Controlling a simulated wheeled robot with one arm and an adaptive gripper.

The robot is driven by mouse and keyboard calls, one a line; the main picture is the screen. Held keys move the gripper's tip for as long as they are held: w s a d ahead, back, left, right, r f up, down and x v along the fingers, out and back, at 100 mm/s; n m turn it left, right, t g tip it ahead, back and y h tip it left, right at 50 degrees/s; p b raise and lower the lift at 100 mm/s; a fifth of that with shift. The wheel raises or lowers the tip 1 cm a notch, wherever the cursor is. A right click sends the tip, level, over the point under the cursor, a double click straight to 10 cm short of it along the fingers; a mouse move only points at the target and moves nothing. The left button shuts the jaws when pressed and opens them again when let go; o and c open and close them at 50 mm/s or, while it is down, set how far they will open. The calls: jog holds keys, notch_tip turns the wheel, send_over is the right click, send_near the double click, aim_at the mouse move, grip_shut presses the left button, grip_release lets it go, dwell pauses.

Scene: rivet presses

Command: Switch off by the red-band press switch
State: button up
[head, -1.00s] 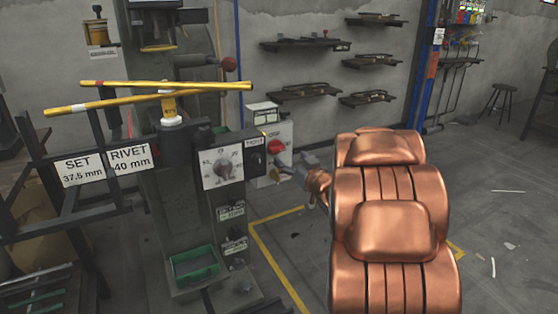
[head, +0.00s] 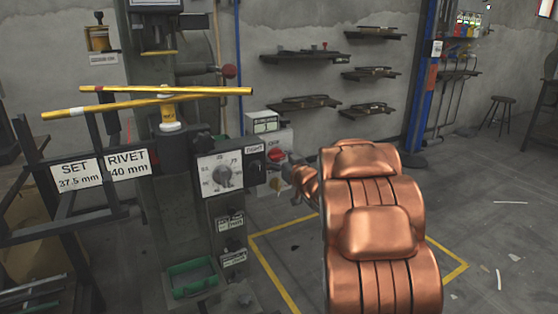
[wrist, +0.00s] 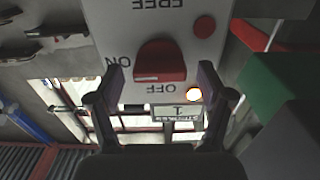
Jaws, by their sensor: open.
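A pale switch box (head: 283,143) with a red rotary knob (head: 277,155) stands beside the grey press (head: 190,240). In the wrist view the switch panel (wrist: 110,22) appears upside down, with the red knob (wrist: 160,62) near the middle. The words ON, OFF and FREE are on it. Contact cannot be told. In the head view my copper arm partly hides the gripper (head: 288,172).
Left of the box is a dial panel (head: 222,172) on the press. Yellow bars (head: 160,98) stick out above it. A small display (head: 263,122) sits on the switch box. A green block (wrist: 278,75) is close right in the wrist view.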

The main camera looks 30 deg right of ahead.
jog(key=shift+c, duration=0.2)
jog(key=c, duration=1.1)
jog(key=shift+n, duration=0.4)
jog(key=n, duration=0.3)
jog(key=shift+a+n, duration=0.1)
jog(key=shift+n, duration=0.3)
jog(key=n, duration=0.7)
jog(key=n+b, duration=0.1)
jog(key=n, duration=0.1)
jog(key=shift+a+f+n, duration=0.1)
jog(key=shift+f+n, duration=0.1)
jog(key=shift+n, duration=0.2)
jog(key=shift+n+b, duration=0.5)
jog(key=shift+n, duration=1.3)
